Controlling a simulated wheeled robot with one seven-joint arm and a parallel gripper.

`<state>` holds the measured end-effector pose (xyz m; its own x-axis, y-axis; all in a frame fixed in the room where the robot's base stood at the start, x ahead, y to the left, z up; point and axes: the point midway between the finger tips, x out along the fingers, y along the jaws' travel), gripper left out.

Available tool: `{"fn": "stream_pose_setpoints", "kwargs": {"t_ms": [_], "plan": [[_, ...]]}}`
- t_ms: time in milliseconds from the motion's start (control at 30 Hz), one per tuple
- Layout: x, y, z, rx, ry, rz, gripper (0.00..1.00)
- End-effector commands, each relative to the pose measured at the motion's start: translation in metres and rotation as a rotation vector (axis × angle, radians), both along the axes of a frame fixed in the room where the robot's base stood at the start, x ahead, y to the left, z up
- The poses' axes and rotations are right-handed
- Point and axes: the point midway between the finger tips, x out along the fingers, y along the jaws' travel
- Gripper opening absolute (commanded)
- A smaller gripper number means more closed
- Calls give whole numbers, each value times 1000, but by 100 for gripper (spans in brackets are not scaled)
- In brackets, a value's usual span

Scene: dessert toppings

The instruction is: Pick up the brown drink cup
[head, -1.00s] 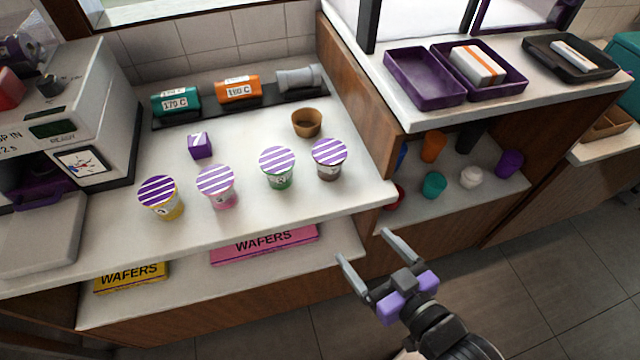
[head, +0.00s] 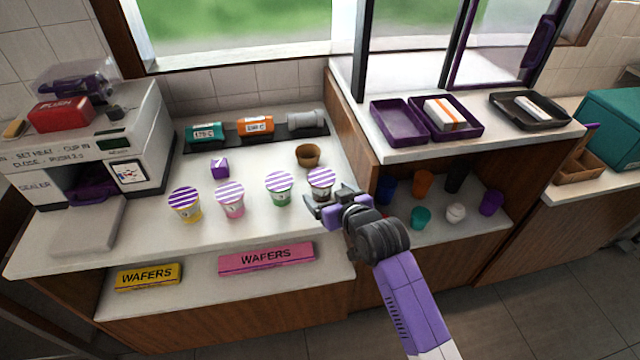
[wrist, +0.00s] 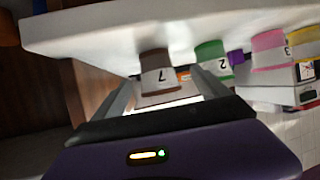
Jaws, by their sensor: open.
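The brown drink cup (head: 320,192) stands upright on the counter, with a purple-and-white striped lid, at the right end of a row of lidded cups. My gripper (head: 324,205) is open at the counter's front right, close to this cup and overlapping its lower part in the head view. In the wrist view, the brown cup (wrist: 155,62) shows upside down, with its label facing me, ahead of and between my two spread fingers (wrist: 163,92). I see no contact between the fingers and the cup.
A green cup (head: 279,192), a pink cup (head: 230,205) and a yellow cup (head: 185,209) stand to the left. An open brown cup (head: 307,160) is behind. A wooden side panel (head: 352,135) rises at the right. Wafer boxes lie on the shelf below.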

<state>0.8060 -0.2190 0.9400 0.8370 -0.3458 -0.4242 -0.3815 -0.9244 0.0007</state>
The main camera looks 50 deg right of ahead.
Motion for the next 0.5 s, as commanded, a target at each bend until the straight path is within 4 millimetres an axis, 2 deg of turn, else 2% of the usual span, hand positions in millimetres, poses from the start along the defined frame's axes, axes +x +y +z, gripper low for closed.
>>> {"fn": "stream_pose_setpoints", "kwargs": {"t_ms": [133, 500], "plan": [[9, -8, 3, 6, 11, -6, 85], [35, -20, -10, 6, 12, -7, 85]]}}
